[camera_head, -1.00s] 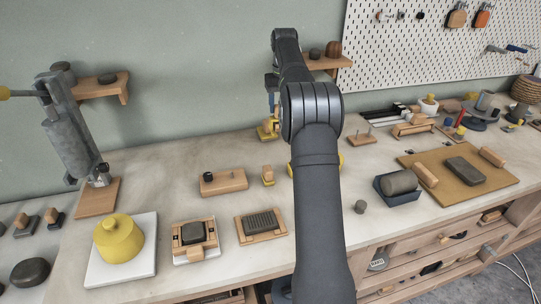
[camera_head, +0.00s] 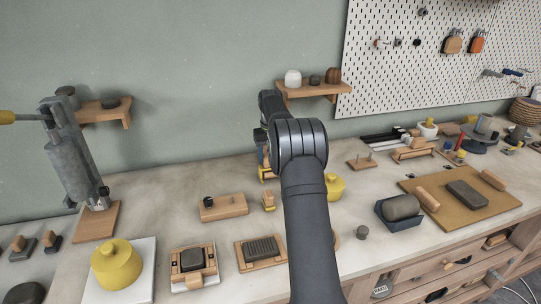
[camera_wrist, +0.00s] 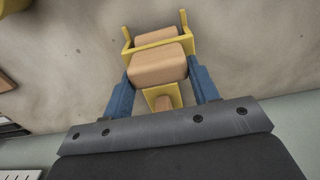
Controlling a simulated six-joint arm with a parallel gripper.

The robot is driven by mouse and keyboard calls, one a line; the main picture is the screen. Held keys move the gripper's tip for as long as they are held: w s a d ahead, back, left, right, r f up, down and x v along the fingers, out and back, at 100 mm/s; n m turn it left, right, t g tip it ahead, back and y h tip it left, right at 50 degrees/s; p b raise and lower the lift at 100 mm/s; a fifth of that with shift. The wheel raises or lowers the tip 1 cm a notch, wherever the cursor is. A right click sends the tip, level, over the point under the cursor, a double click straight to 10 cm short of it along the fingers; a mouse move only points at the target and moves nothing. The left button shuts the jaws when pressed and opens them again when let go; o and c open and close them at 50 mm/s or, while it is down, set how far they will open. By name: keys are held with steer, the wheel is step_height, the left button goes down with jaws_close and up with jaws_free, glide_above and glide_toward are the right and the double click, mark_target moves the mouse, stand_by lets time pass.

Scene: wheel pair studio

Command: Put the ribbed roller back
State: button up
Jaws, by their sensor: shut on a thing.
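My gripper (camera_wrist: 162,88), with blue fingers, is shut on a tan, rounded wooden piece (camera_wrist: 158,66). Yellow frame parts (camera_wrist: 155,38) with two prongs show beyond it, and a smaller yellow part with a wooden knob (camera_wrist: 163,102) shows nearer the palm. I take this for the ribbed roller, but no ribs are visible. In the head view my gripper (camera_head: 264,158) is small and partly behind my arm, with yellow and wood (camera_head: 266,173) at its tip. A similar yellow stand with a wooden piece (camera_head: 268,201) is on the bench just in front.
A wooden block with a dark knob (camera_head: 223,207) is left of the stand. A ribbed dark slab on a wooden tray (camera_head: 262,250) is nearer. A yellow pot (camera_head: 335,187) is partly behind my arm. A two-peg wooden base (camera_head: 361,162) is to the right. A shelf (camera_head: 312,89) hangs behind.

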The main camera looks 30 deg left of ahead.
steer(key=shift+f, duration=0.25)
steer(key=shift+f, duration=0.45)
steer(key=shift+c, duration=1.1)
steer(key=o, duration=1.4)
steer(key=shift+f, duration=0.1)
step_height(320, 180, up, 14)
steer(key=shift+f, duration=0.15)
steer(key=shift+f, duration=0.1)
